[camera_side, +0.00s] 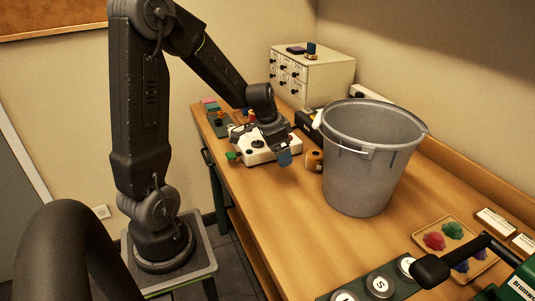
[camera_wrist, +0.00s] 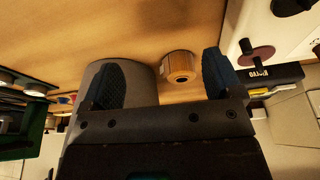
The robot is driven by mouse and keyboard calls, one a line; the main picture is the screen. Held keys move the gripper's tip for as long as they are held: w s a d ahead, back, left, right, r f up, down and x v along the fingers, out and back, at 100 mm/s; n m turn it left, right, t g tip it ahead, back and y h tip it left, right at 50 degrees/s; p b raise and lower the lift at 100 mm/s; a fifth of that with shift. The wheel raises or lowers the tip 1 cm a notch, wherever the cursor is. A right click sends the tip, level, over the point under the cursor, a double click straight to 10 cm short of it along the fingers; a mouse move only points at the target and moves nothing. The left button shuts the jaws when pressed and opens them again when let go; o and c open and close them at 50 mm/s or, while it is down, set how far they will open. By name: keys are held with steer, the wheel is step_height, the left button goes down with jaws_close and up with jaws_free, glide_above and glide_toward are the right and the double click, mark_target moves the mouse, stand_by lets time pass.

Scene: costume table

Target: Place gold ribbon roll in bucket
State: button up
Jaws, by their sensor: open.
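The gold ribbon roll (camera_side: 314,160) stands on the table just left of the bucket in the side view. In the wrist view the gold ribbon roll (camera_wrist: 180,67) shows beyond the fingertips, between the two fingers and nearer the right one. The grey metal bucket (camera_side: 362,180) stands upright at the table's middle. In the wrist view part of the bucket (camera_wrist: 135,82) shows behind the left finger. My gripper (camera_side: 284,158) is a little left of the roll in the side view. Its two dark-blue fingers (camera_wrist: 163,80) are spread apart, with nothing held.
A white machine (camera_side: 262,150) sits behind and left of my gripper. A white drawer cabinet (camera_side: 311,75) stands at the back. A tray with coloured pieces (camera_side: 433,254) and a green board with round tins (camera_side: 378,285) lie at the front right. The table's front left is clear.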

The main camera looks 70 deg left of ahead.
steer(key=s+d+r+t, duration=0.1)
steer(key=s+d+r, duration=0.3)
steer(key=d+r, duration=0.2)
steer(key=s+d+r, duration=0.4)
steer(key=d+r, duration=0.1)
steer(key=d, duration=0.5)
steer(key=shift+s+r+t, duration=0.2)
steer(key=shift+r+t, duration=0.2)
steer(key=shift+n+t, duration=0.3)
steer(key=shift+n, duration=0.1)
steer(key=s+d, duration=0.1)
steer(key=s+r, duration=0.1)
steer(key=s, duration=0.1)
steer(key=s+d, duration=0.1)
steer(key=shift+s+d+r, duration=0.25)
steer(key=shift+s+d, duration=0.05)
steer(key=shift+d, duration=0.05)
steer(key=shift+o, duration=0.4)
steer(key=shift+s+d, duration=0.1)
steer(key=shift+s, duration=0.15)
